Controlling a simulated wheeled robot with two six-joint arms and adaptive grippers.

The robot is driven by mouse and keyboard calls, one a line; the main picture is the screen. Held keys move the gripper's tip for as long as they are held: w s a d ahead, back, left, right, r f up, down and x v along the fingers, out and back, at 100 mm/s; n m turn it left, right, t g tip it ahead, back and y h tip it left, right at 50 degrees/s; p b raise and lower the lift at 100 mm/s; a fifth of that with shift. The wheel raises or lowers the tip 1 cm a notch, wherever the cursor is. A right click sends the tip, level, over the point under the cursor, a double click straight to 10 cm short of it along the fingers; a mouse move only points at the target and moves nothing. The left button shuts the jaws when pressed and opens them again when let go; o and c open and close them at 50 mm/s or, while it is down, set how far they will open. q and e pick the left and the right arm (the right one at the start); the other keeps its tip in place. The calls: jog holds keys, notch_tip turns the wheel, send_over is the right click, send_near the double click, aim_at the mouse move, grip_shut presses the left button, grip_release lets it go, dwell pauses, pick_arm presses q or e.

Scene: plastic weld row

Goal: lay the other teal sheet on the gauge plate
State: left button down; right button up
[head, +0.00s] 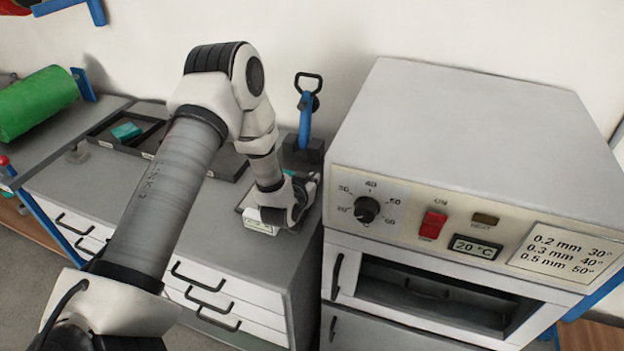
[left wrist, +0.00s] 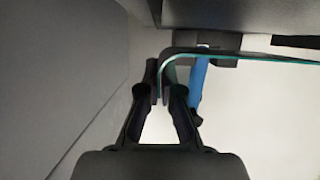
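In the head view my left arm reaches across the bench, and its gripper (head: 307,184) is mostly hidden behind my wrist, near the blue-handled press. In the left wrist view the gripper's fingers (left wrist: 160,97) are close together on a thin sheet with a teal edge (left wrist: 250,57), seen nearly edge-on. The sheet bends at the fingers and extends to the right. Another teal sheet (head: 126,131) lies in the dark tray at the left. My right gripper is out of view.
The dark tray (head: 100,138) lies on the grey-topped drawer bench (head: 235,245). The blue-handled press (head: 305,122) stands at the bench's back right. A large oven (head: 470,120) rises close on the right. A green roll (head: 38,102) is at far left.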

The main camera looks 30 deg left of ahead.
pick_arm(q)
jog(key=shift+f, duration=0.4)
jog(key=shift+b, duration=0.3)
jog(key=shift+s, duration=0.1)
jog(key=c, duration=1.3)
grip_release()
jog(key=shift+r+p, duration=0.5)
jog(key=shift+p, duration=0.1)
jog(key=shift+s+d, duration=0.1)
jog(key=shift+s, duration=0.15)
jog(key=b+v, duration=0.1)
jog(key=v, duration=1)
jog(key=shift+s+r+b, duration=0.1)
jog(key=shift+r+b, duration=0.15)
jog(key=shift+b, duration=0.15)
